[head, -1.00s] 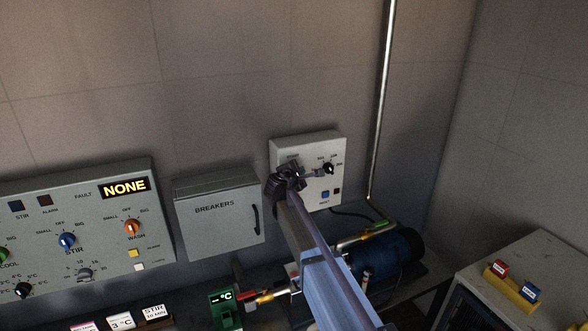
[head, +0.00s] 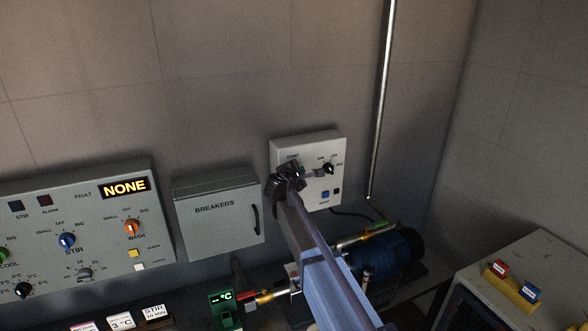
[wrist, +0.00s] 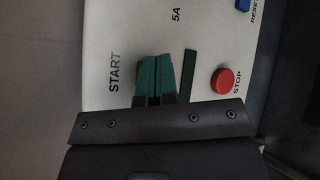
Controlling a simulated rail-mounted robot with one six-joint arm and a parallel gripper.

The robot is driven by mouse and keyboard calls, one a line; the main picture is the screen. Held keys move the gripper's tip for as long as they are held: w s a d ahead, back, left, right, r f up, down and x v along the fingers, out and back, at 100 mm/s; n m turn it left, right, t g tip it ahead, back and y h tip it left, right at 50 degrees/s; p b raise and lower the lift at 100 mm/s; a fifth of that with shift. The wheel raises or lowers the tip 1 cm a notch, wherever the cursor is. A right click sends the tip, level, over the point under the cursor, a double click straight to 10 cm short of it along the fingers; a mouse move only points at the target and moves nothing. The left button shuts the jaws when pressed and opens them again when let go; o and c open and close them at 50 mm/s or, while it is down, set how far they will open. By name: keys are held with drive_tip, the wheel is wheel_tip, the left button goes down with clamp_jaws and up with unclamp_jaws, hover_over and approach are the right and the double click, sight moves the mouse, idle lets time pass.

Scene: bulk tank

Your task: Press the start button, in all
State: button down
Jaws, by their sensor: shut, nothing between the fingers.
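The small grey control panel (head: 312,196) hangs on the wall, with the START label (head: 292,157) at its upper left. In the wrist view the word START (wrist: 115,72) lies just left of my gripper's fingertips (wrist: 155,75). The fingers are shut, side by side and empty, with teal tips over the panel face. I cannot make out the start button itself; the fingers may cover it. Whether the tips touch the panel I cannot tell. In the head view my gripper (head: 289,176) is in front of the panel's left part.
A red STOP button (wrist: 222,80) sits right of the fingers, beyond a dark green strip (wrist: 190,75). A blue RESET button (head: 325,195) and a black knob (head: 328,169) are on the same panel. The breaker box (head: 214,225) is to the left; a blue motor (head: 395,255) is below right.

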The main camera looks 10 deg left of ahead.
drive_tip(key=shift+w+a, duration=0.2)
drive_tip(key=shift+w, duration=0.2)
drive_tip(key=shift+w+a, duration=0.2)
drive_tip(key=shift+w, duration=0.15)
idle(0.7)
drive_tip(key=shift+s+d, duration=0.4)
drive_tip(key=shift+s, duration=0.35)
drive_tip(key=s, duration=0.1)
drive_tip(key=s+d, duration=0.1)
drive_tip(key=s, duration=0.1)
drive_tip(key=s+d, duration=0.1)
drive_tip(key=shift+s+d, duration=0.15)
drive_tip(key=shift+d, duration=0.1)
idle(0.3)
idle(0.4)
